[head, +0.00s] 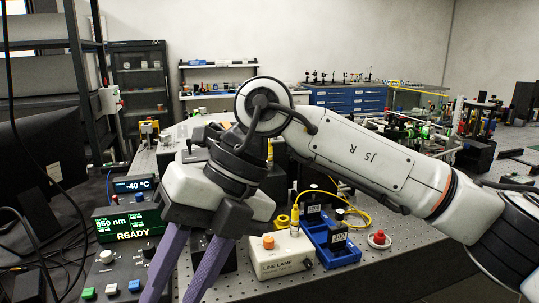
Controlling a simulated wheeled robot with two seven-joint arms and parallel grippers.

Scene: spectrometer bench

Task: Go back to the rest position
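My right arm comes in from the right, bends at the upper middle and points down. Its gripper (172,290) has two long purple fingers that stand apart with a clear gap. Nothing shows between their visible parts, but the tips are cut off by the bottom edge. The gripper is in front of the bench, just right of the control panel. My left gripper is not in view.
A LINE LAMP box (283,256), a blue tray (343,256) and a red knob (379,238) are close under my arm. The perforated bench top (405,255) is bare farther right.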

